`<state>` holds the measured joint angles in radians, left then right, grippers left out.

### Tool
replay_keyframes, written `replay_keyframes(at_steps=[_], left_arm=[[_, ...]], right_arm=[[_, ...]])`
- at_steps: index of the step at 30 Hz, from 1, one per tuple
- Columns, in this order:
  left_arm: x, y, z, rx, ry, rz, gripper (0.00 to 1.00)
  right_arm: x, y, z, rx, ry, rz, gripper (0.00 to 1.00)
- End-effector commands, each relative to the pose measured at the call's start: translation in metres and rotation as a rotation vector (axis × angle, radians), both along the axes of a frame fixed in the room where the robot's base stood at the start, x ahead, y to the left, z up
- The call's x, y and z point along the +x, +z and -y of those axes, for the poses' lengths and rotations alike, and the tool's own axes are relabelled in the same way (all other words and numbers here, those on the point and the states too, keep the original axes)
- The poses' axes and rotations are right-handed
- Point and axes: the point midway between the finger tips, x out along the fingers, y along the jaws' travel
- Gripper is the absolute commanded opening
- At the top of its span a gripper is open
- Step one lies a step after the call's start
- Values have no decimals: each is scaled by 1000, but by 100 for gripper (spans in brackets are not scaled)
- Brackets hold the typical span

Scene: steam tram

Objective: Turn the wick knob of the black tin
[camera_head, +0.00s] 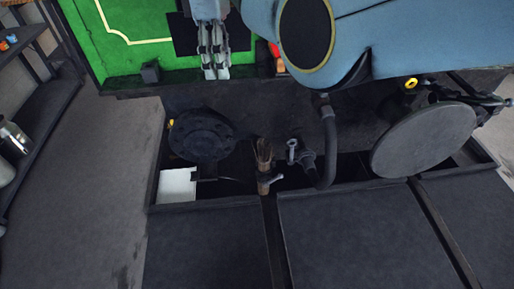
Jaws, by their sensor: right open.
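A small dark box-shaped thing (150,71) stands on the ledge at the foot of the green panel; it may be the black tin, but I cannot tell for sure. No wick knob can be made out on it. My right gripper (216,73) points down in front of the green panel, to the right of the small box and apart from it. Its fingers are open, with nothing seen between them. My left gripper is not in view.
A round black flanged cap (202,136) lies below the ledge. A brush (264,158), a white block (177,186), a bent black pipe (328,150) and a grey disc (423,139) are in the trough. My blue arm covers the upper right. Shelves (45,115) stand at left.

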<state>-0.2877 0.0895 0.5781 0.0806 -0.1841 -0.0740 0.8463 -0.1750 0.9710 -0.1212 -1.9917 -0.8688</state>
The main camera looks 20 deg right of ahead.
Motion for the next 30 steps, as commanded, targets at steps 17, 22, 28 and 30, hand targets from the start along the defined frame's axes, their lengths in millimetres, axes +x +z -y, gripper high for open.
replay_keyframes(at_steps=[17,22,28,30], left_arm=[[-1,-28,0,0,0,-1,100],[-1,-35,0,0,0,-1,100],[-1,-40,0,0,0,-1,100],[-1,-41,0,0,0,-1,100]], right_arm=[[-50,-117,13,-14,-39,-103,46],[-64,-148,17,-19,-50,-124,46],[-77,-171,20,-22,-61,-141,46],[-79,-175,21,-23,-64,-143,46]])
